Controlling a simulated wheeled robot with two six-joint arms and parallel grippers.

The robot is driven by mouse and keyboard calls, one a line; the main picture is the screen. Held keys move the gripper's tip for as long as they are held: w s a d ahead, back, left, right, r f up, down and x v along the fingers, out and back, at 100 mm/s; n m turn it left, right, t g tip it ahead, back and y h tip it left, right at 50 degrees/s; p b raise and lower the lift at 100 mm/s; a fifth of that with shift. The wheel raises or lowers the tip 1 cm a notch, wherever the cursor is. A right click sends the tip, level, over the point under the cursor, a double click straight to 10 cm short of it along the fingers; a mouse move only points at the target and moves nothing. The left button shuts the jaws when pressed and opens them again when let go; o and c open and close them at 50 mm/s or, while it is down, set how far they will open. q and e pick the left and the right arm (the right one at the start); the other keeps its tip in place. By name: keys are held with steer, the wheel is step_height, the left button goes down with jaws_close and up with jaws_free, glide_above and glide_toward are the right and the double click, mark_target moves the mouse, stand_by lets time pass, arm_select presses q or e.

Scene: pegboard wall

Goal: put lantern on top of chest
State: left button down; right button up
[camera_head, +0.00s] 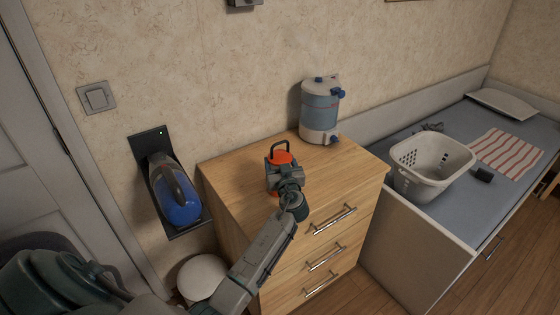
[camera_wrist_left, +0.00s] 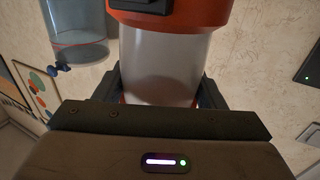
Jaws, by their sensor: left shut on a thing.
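The lantern (camera_head: 281,156) has an orange top and a dark carrying handle. In the left wrist view its orange cap and pale translucent body (camera_wrist_left: 165,68) stand upright between the jaws. My left gripper (camera_head: 284,178) is shut on the lantern's body. The chest (camera_head: 238,192) is a light wooden chest of drawers with metal handles. The gripper and lantern are over its top in the head view. My right gripper is not in view.
A water dispenser (camera_head: 320,112) with a blue tap stands at the chest's back right corner. A blue handheld vacuum (camera_head: 178,198) hangs on the wall at left. A white basket (camera_head: 432,165) sits on the bed at right. The chest's front right top is clear.

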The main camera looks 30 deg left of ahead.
arm_select(q)
steer(key=shift+r, duration=0.1)
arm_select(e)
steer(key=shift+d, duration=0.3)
arm_select(q)
steer(key=c, duration=0.5)
jaws_free()
steer(key=shift+o, duration=1)
steer(key=shift+s, duration=0.1)
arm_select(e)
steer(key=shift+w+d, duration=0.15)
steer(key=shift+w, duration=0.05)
arm_select(q)
steer(key=shift+s+d, duration=0.1)
steer(key=shift+d, duration=0.1)
steer(key=b+v, duration=0.3)
steer(key=v, duration=0.8)
steer(key=shift+s+d+b, duration=0.2)
steer(key=shift+s+b, duration=0.05)
steer(key=shift+b, duration=0.15)
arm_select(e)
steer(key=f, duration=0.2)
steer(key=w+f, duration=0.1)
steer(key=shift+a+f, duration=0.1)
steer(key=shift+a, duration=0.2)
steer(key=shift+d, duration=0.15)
